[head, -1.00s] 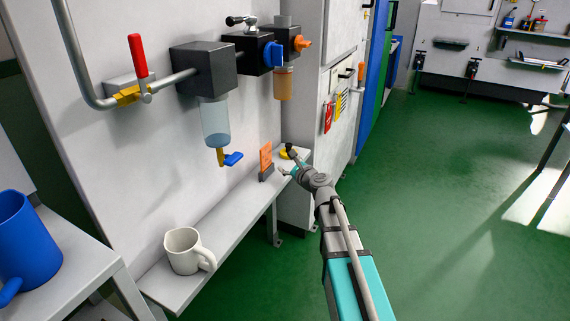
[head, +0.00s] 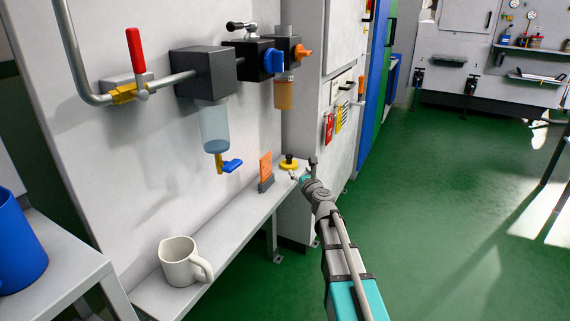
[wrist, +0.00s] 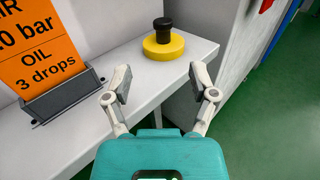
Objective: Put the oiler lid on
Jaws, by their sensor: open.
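The oiler lid is a yellow disc with a black knob (wrist: 163,46), standing on the far end of the narrow shelf in the wrist view. It also shows in the head view (head: 289,164). My gripper (wrist: 158,84) is open and empty, with its fingers apart on the near side of the lid and not touching it. My gripper is small in the head view (head: 304,178), just right of the lid. The oiler appears to be the black unit with an orange knob and amber bowl (head: 284,92) on the wall; its top is hard to make out.
An orange sign (wrist: 46,58) reading "OIL 3 drops" stands in a dark holder left of my gripper. A white jug (head: 181,262) stands on the shelf's near end. A clear-bowled filter (head: 214,124) and red-handled valve (head: 136,55) are on the wall. Green floor is clear at right.

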